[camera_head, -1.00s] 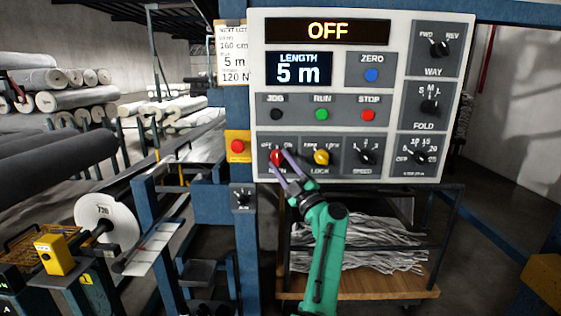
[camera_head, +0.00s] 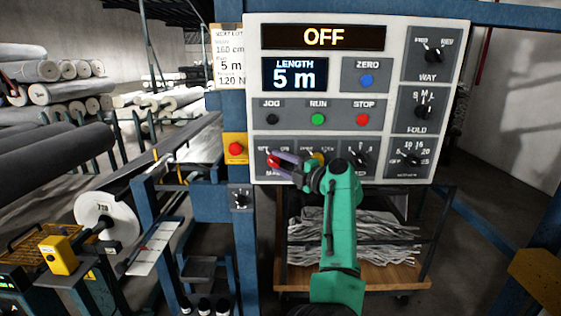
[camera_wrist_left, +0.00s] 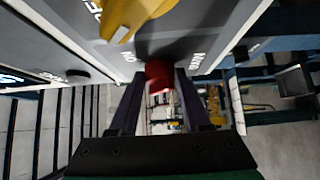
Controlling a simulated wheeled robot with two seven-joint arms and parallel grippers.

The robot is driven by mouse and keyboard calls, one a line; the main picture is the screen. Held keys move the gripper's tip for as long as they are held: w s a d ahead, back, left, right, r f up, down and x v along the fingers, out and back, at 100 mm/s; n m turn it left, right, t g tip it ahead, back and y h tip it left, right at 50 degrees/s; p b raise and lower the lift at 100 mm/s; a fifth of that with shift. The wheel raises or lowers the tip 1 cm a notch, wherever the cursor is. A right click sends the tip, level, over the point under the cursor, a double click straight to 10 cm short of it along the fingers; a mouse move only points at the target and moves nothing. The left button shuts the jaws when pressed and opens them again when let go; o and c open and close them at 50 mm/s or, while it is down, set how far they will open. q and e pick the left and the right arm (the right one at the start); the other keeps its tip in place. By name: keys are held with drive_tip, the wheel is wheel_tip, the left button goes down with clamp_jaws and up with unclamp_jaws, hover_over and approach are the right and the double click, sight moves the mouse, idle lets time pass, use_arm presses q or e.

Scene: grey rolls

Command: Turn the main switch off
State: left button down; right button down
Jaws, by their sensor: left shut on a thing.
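The grey control panel (camera_head: 388,22) fills the upper middle of the head view, and its top display (camera_head: 323,37) reads OFF. The red main switch knob (camera_head: 273,160) is at the panel's lower left; it also shows in the left wrist view (camera_wrist_left: 159,71) between the finger ends. My left gripper (camera_head: 279,162) is shut on this knob, reaching it from the right with its fingers almost level. In the wrist view its dark fingers (camera_wrist_left: 160,90) lie either side of the red knob. The fingers hide much of the switch's label, so I cannot read the knob's exact angle.
The yellow lock knob (camera_wrist_left: 135,14) is close beside the fingers and mostly hidden behind my gripper in the head view. A red button on a yellow plate (camera_head: 236,149) is just left of the panel. A cart (camera_head: 400,277) with grey scrap stands below.

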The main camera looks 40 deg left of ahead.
idle(0.5)
use_arm(q)
drive_tip(key=shift+c, duration=1.8)
unclamp_jaws()
drive_tip(key=shift+d+f, duration=0.1)
drive_tip(key=shift+d, duration=0.45)
drive_tip(key=s+d+b, duration=0.2)
drive_tip(key=d+b, duration=0.2)
drive_tip(key=d, duration=0.9)
drive_tip(key=shift+d, duration=0.2)
drive_tip(key=shift+w, duration=0.1)
